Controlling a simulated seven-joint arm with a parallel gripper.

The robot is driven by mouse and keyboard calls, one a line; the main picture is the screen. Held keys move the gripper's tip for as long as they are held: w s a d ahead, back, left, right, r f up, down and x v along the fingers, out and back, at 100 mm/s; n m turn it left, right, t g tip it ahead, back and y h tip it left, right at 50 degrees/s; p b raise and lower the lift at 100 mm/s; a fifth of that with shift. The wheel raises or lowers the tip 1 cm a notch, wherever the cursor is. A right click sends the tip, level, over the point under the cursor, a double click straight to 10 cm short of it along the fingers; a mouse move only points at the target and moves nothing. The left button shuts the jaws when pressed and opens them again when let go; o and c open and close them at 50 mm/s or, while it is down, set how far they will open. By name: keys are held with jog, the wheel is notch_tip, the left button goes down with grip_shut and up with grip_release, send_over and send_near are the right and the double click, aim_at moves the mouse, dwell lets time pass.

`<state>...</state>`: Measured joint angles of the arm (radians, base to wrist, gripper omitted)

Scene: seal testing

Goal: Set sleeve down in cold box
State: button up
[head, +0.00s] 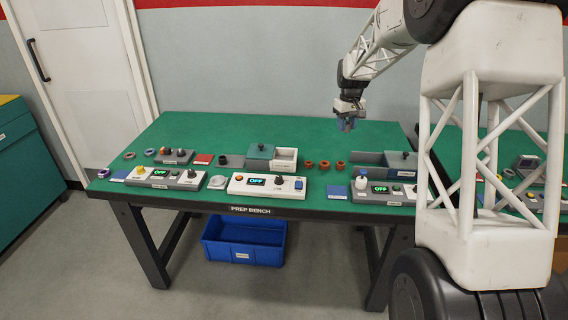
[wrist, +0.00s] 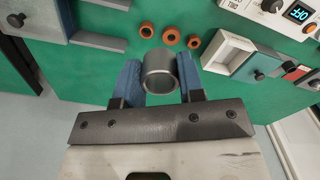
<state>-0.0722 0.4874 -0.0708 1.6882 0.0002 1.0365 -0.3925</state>
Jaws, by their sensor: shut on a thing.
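The sleeve (wrist: 160,72) is a short grey hollow cylinder. My gripper (wrist: 160,82) is shut on it, with one blue finger on each side, and its open end faces the wrist camera. In the head view my gripper (head: 346,125) is above the back right of the bench, and the sleeve cannot be made out there. Two boxes are candidates for the cold box, and I cannot read their labels. One has an open white compartment (head: 286,160) beside a green lid (head: 261,152). The other is dark grey (head: 368,158) with a knobbed lid (head: 402,160).
Control units with displays (head: 266,185) line the bench front. The green bench (head: 215,128) is clear at the back. A blue bin (head: 243,243) stands underneath.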

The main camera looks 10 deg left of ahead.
jog(key=shift+w+a+f+n, duration=0.35)
jog(key=shift+a+n, duration=0.15)
jog(key=shift+a, duration=0.15)
jog(key=w+a+f+n, duration=0.2)
jog(key=a+f+n, duration=0.1)
jog(key=a+n, duration=0.2)
jog(key=w+a+f+n, duration=0.3)
jog(key=a+f+n, duration=0.1)
jog(key=a, duration=0.5)
jog(key=w+a+f+n, duration=0.3)
jog(key=a+n, duration=0.4)
jog(key=shift+w+a+f, duration=0.15)
jog(key=shift+a+f, duration=0.1)
jog(key=shift+a, duration=0.1)
jog(key=shift+f, duration=3.1)
jog(key=shift+f, duration=1.9)
